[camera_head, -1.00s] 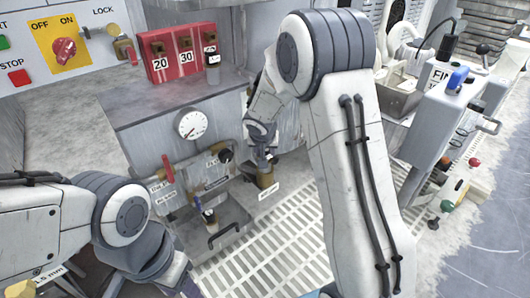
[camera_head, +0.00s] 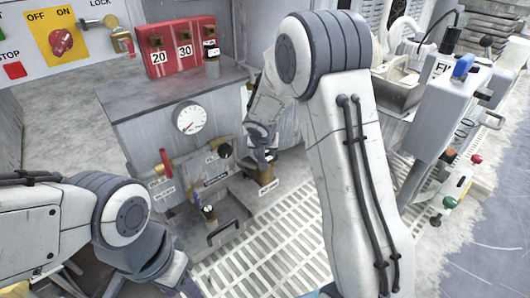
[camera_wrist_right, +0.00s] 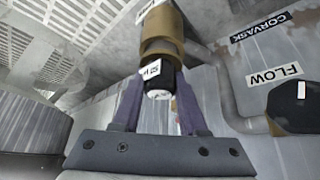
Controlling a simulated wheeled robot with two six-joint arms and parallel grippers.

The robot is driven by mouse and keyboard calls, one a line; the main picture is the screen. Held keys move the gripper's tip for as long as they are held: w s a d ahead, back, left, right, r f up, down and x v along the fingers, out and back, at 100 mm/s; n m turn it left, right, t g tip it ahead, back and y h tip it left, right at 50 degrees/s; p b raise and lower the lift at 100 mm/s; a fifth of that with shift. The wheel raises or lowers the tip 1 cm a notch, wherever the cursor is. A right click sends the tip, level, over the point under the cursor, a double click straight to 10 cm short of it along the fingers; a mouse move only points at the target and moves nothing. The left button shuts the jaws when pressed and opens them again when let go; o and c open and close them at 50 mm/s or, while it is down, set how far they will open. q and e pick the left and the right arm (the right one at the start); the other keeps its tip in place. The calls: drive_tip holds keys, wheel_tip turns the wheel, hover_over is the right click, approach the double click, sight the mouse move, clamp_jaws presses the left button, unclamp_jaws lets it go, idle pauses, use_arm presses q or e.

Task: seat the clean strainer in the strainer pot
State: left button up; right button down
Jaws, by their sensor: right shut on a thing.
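In the right wrist view my right gripper (camera_wrist_right: 158,108) is shut on the black, white-labelled top of the strainer (camera_wrist_right: 160,80). Its purple fingers stand on both sides of that top. The brass strainer pot (camera_wrist_right: 163,45) is directly in line beyond it, and the black part meets or enters its mouth; how deep it sits I cannot tell. In the head view my right gripper (camera_head: 262,152) is just above the brass pot (camera_head: 266,175), largely behind my own arm. A second black-topped piece (camera_head: 209,213) stands in the grey tray at lower centre. My left gripper's fingers do not show.
The grey tray (camera_head: 236,226) with a dark handle sits left of the pot. A red-handled valve (camera_head: 166,163), pipes and a gauge (camera_head: 190,118) are close behind it. A red numbered rack (camera_head: 178,50) stands on the cabinet. White grating (camera_head: 265,258) covers the floor in front.

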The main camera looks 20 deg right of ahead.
drive_tip(key=shift+f, duration=0.75)
drive_tip(key=shift+c, duration=1.8)
unclamp_jaws()
drive_tip(key=shift+r, duration=0.1)
drive_tip(key=p+v, duration=0.5)
drive_tip(key=v, duration=0.5)
drive_tip(key=shift+s+r, duration=0.1)
